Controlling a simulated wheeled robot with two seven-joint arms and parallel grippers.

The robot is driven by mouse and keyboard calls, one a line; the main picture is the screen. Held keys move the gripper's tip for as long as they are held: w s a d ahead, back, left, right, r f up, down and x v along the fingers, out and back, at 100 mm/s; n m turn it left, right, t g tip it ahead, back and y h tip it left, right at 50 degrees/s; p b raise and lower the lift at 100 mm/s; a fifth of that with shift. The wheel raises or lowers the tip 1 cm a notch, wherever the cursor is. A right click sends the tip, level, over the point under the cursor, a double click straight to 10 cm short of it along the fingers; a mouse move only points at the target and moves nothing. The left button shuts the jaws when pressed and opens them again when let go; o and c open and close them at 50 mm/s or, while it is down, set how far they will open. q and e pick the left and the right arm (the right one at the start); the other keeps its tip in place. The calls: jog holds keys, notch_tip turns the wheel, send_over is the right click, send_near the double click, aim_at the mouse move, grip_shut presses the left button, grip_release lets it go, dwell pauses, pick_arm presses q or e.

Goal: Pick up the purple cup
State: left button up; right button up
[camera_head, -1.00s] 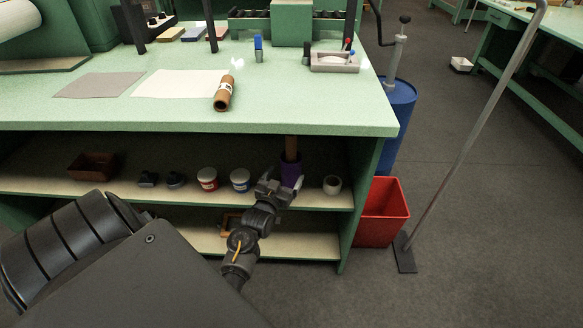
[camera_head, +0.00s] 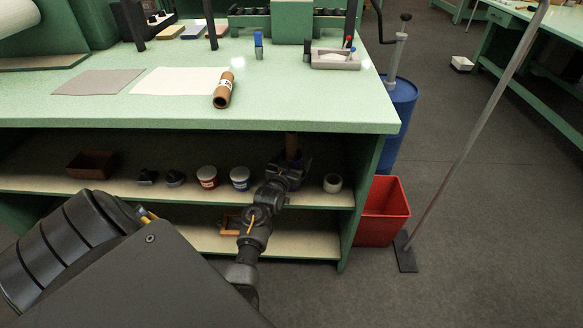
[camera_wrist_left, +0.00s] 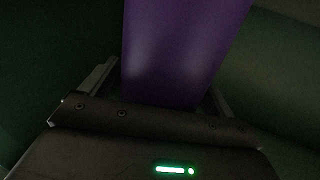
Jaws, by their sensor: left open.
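The purple cup (camera_wrist_left: 182,50) fills the upper middle of the left wrist view. It stands between the two open fingers of my left gripper (camera_wrist_left: 160,85), with one finger on each side. In the head view the cup is on the upper shelf under the bench, mostly hidden behind my left gripper (camera_head: 290,172). A brown stick-like thing (camera_head: 292,145) rises from where the cup stands. I cannot tell if the fingers touch the cup. My right gripper is not in view.
On the same shelf (camera_head: 345,199) stand a white roll (camera_head: 332,183) just right of the gripper, a blue-and-white tub (camera_head: 240,179) and a red-and-white tub (camera_head: 207,177) to the left. The green bench top (camera_head: 310,112) overhangs them. A red bin (camera_head: 382,212) is on the floor at right.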

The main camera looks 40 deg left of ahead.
pick_arm(q)
jog(key=c, duration=1.4)
jog(key=shift+r, duration=0.15)
